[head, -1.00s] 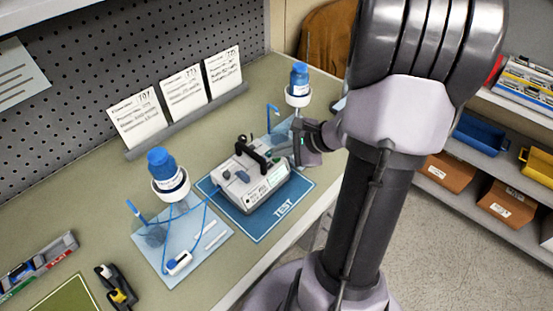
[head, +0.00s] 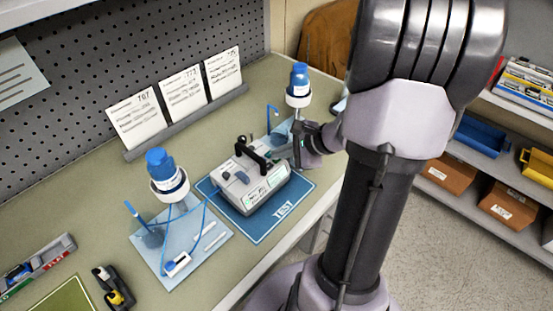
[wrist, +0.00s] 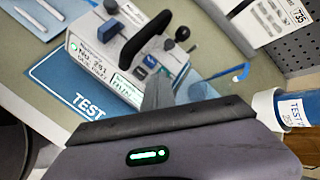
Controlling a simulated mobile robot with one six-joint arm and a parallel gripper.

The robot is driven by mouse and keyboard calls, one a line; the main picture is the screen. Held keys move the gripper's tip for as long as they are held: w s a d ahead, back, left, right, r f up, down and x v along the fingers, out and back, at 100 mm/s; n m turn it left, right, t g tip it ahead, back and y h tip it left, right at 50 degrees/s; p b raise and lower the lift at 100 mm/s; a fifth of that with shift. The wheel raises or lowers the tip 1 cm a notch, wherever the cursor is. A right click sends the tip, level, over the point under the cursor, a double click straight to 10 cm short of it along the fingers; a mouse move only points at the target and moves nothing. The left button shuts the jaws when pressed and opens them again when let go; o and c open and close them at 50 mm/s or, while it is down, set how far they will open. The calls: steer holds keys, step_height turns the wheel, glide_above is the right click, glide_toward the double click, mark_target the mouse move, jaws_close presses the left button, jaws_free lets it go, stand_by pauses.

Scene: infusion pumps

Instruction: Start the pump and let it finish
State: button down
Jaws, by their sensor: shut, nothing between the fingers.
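The white pump (head: 248,188) with a black handle sits on the blue TEST mat (head: 284,211). In the wrist view the pump (wrist: 85,50) shows a lit green display (wrist: 124,86), a blue button and dark knobs; the display text is too small to read surely. My gripper (head: 299,160) is at the pump's right side, pointing down, shut and empty. In the wrist view its fingers (wrist: 157,92) are in front of the pump's right end; I cannot tell whether they touch it. A blue-capped bottle (head: 162,168) stands in a ring holder left of the pump, with blue tubing.
A second blue-capped bottle (head: 299,80) stands on a holder behind my gripper. A clear tray (head: 205,243) with tubing parts lies left of the mat. Three cards (head: 183,92) lean on a rack at the pegboard. A black and yellow tool (head: 113,287) lies at the front left.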

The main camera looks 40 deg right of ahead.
mark_target(280, 162)
stand_by(0.5)
steer(key=shift+r+p, duration=0.55)
steer(key=shift+r, duration=0.2)
step_height(280, 162, up, 5)
steer(key=p, duration=0.3)
steer(key=shift+p, duration=0.35)
steer(key=a+r+n+g+y+b, duration=0.1)
steer(key=a+r+n, duration=0.15)
steer(key=a, duration=0.35)
steer(key=a+r+n+g, duration=0.1)
steer(key=a+r+n, duration=0.1)
steer(key=a+n, duration=0.25)
steer(key=s+a+r+n+b, duration=0.1)
steer(key=s+a+r+n, duration=0.1)
steer(key=s+a+n, duration=0.3)
steer(key=s+a+r+n+g+h+b, duration=0.1)
steer(key=s+a+n, duration=0.5)
steer(key=a, duration=0.6)
steer(key=shift+s+r+n+h+b, duration=0.2)
steer(key=shift+r+n+h+b, duration=0.1)
steer(key=shift+r+n, duration=0.5)
